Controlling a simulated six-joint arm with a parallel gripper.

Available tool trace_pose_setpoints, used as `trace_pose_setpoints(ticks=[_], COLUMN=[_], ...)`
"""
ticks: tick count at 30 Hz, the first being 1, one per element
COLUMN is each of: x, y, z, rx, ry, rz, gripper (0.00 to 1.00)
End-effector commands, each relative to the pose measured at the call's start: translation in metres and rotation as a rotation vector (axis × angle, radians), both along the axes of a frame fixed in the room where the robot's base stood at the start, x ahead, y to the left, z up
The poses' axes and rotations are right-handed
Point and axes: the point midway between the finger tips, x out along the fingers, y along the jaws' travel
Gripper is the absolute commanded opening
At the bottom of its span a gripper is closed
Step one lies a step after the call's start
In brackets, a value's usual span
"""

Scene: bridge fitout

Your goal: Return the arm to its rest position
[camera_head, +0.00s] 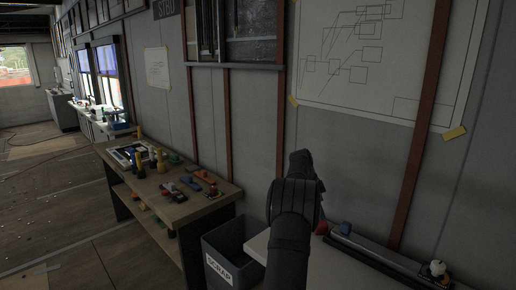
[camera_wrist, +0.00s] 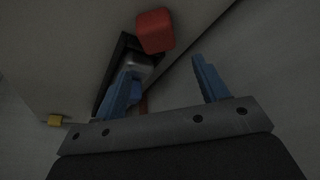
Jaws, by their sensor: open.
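My gripper (camera_wrist: 163,70) shows in the wrist view with its two blue fingers spread apart and nothing between them. A red block-like thing (camera_wrist: 155,31) is beyond the fingertips, nearer the left finger. In the head view my dark arm rises at the centre, and its own links hide the gripper there. The arm stands over the left end of a light worktop (camera_head: 316,265), in front of the grey wall.
Further left is a wooden bench (camera_head: 160,207) with small coloured parts.

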Motion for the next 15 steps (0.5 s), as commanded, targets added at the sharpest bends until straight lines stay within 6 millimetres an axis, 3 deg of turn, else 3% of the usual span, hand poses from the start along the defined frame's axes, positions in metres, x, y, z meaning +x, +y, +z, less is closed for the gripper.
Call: trace_pose_setpoints(ticks=[11, 15], x=[0.000, -0.001], y=[0.029, 0.017], z=[0.072, 0.041], rx=[-0.001, 0.001], ry=[-0.004, 0.005], rz=[0.002, -0.001], gripper=[0.67, 0.67])
